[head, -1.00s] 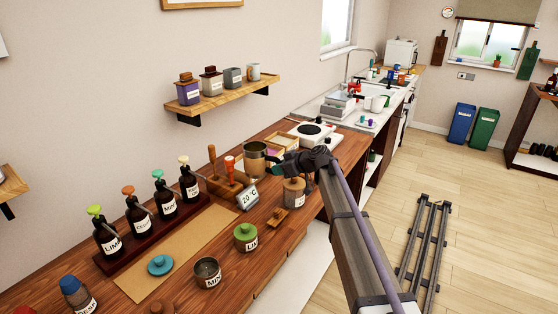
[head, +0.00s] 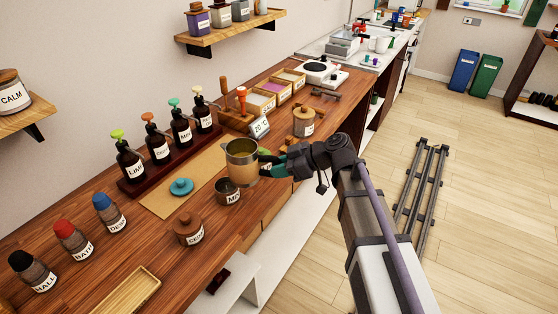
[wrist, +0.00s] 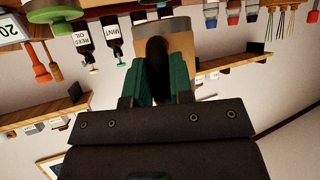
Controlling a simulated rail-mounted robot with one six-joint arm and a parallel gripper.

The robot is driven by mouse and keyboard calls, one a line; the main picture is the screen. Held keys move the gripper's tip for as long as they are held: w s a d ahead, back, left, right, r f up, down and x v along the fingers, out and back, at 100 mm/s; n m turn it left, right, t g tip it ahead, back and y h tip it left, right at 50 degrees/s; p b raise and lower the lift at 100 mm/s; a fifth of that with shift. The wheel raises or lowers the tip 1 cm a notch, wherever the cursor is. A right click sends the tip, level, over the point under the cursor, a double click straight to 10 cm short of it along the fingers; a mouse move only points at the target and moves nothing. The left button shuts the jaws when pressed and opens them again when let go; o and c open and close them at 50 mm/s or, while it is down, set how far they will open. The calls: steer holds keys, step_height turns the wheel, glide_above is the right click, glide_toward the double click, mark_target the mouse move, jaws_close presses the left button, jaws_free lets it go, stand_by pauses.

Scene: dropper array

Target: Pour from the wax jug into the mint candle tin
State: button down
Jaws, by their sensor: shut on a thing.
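The wax jug (head: 242,165), a metal pitcher with a tan band, is held upright in the air, just behind and partly over the mint candle tin in the head view. My gripper (head: 274,164), with green fingers, is shut on its handle from the right. In the wrist view the jug (wrist: 207,48) and its dark handle sit between the fingers (wrist: 162,85). The open mint candle tin (head: 227,193), dark with a white label, stands on the counter below the jug. I cannot see the contents of jug or tin clearly.
A teal lid (head: 181,187) lies on a tan mat left of the tin. A wooden-lidded tin (head: 187,230) stands in front, and another (head: 304,122) behind. A green-lidded tin is mostly hidden behind my gripper. Pump bottles (head: 157,142) line the back.

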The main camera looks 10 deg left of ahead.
steer(key=shift+w+d+r+h+p, duration=0.2)
steer(key=shift+r+h+p, duration=0.3)
steer(key=shift+p, duration=0.7)
steer(key=shift+s+d+f+h+p, duration=0.1)
steer(key=shift+d+h+p, duration=0.2)
steer(key=shift+h+p, duration=0.35)
steer(key=h+p, duration=0.2)
steer(key=a+h+p, duration=0.1)
steer(key=h+p, duration=0.3)
steer(key=h, duration=0.1)
steer(key=shift+a+r, duration=0.2)
steer(key=shift+r, duration=0.05)
steer(key=shift+d+f, duration=0.1)
steer(key=shift+f, duration=0.15)
